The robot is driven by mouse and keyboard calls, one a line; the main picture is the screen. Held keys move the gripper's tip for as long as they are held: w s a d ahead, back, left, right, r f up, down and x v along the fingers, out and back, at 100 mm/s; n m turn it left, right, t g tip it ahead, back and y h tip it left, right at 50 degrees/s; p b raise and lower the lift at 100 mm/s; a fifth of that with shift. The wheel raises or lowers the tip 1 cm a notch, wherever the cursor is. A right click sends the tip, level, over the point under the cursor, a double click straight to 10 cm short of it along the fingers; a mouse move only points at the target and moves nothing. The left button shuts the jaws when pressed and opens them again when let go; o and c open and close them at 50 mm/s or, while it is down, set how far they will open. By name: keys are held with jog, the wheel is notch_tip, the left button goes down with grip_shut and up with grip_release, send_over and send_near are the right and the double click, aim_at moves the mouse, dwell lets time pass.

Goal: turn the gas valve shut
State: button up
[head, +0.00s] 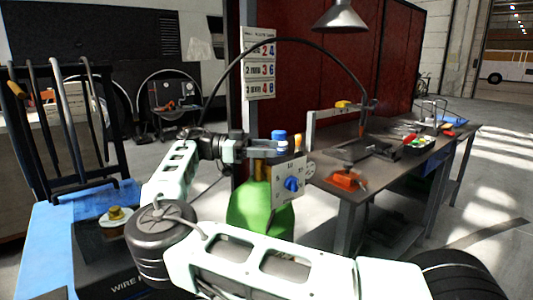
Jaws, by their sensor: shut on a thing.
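A green gas cylinder (250,212) stands upright in the middle of the head view, partly behind my arm. A brass-coloured valve stem (258,171) rises from its top. My gripper (268,149) is level above the stem, pointing right, with its fingers closed at the top of the valve. The fingers hide what they hold, and the valve's turn angle cannot be read. A pale marked plate (281,169) with a blue knob (291,184) is just right of the stem, below the fingertips.
A blue-capped object (279,136) shows close behind the fingertips. A workbench (345,190) with tools and an orange item (345,179) is at right. A blue cart (52,225) with a tall dark rack stands at left. A black hose (300,40) arches over the gripper. Floor is open at far right.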

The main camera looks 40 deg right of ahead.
jog(key=shift+s+a+m+g+y, duration=0.1)
jog(key=shift+m+g+y, duration=1)
jog(key=shift+y, duration=0.2)
jog(key=o, duration=1)
jog(key=shift+b, duration=0.3)
